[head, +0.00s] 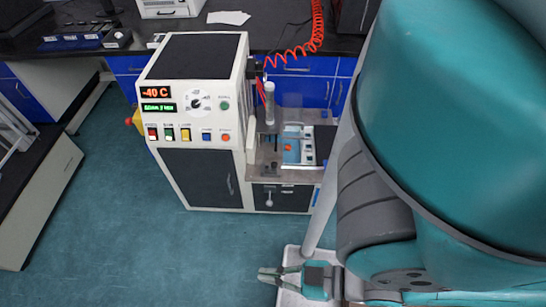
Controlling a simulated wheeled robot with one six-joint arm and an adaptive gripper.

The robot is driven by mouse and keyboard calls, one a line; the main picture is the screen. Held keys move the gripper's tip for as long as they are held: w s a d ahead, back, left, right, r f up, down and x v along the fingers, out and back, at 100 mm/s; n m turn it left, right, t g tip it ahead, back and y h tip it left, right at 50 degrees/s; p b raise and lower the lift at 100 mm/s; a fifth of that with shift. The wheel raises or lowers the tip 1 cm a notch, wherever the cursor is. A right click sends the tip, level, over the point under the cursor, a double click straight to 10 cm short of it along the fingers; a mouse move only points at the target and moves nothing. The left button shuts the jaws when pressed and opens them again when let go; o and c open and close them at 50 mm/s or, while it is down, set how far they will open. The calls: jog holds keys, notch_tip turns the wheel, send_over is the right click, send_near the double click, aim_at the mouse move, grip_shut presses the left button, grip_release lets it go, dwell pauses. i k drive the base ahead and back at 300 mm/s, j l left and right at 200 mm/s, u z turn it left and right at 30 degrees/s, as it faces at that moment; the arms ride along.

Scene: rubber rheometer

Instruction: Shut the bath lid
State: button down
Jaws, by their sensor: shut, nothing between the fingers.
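The white test machine (195,115) stands on the floor in the head view, with lit displays reading -40 C and a green line. On its right side is a low bench section with the bath area (293,150). A clear, pale panel (292,118) stands upright there and may be the raised bath lid; I cannot tell for sure. My gripper (265,275) is low in the picture, in front of the machine and apart from it. It points left, shut and empty.
A red coiled hose (318,25) hangs above the bath area. Dark-topped benches with blue cabinets (125,68) run behind the machine. Another bench (45,185) stands at the left. The blue-green floor (130,240) in front is clear.

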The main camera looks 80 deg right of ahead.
aim_at(325, 135)
jog(key=z, duration=0.45)
jog(key=k+j+z, duration=0.1)
jog(key=z, duration=0.8)
jog(key=k+j+z, duration=0.1)
jog(key=k+j, duration=0.05)
jog(key=k, duration=0.1)
